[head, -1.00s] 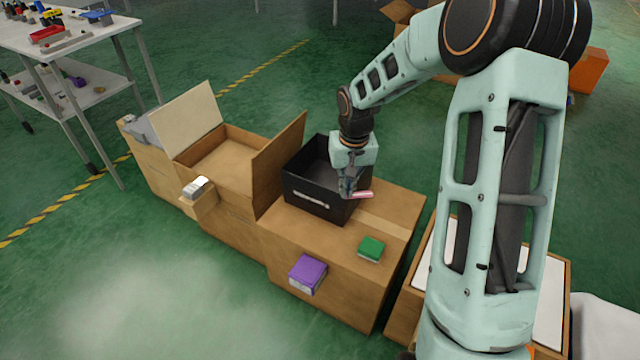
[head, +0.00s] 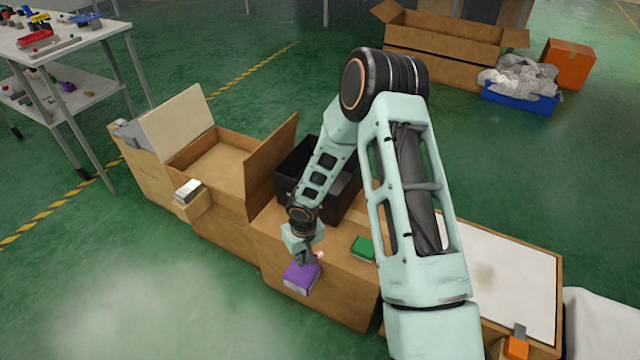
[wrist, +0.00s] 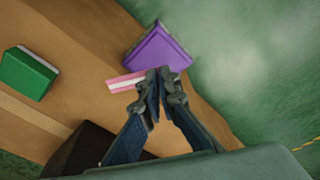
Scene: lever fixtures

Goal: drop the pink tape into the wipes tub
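My gripper (head: 306,260) is shut on the pink tape (head: 320,254). In the wrist view the fingertips (wrist: 156,78) meet on the tape's end, and the flat pink-and-white tape (wrist: 127,82) sticks out to the left. The gripper is right by a purple-topped box (head: 301,278) at the front edge of the cardboard block. That box (wrist: 160,48) lies just beyond the fingertips in the wrist view. A green-topped box (head: 363,247) sits on the block to the right. It also shows in the wrist view (wrist: 27,72). I cannot tell which container is the wipes tub.
A black open bin (head: 290,172) stands behind my arm, partly hidden. Left of it is an open cardboard box (head: 215,165) with raised flaps. A small white-topped box (head: 188,191) sits on its front ledge. A white-topped table (head: 505,280) is at right.

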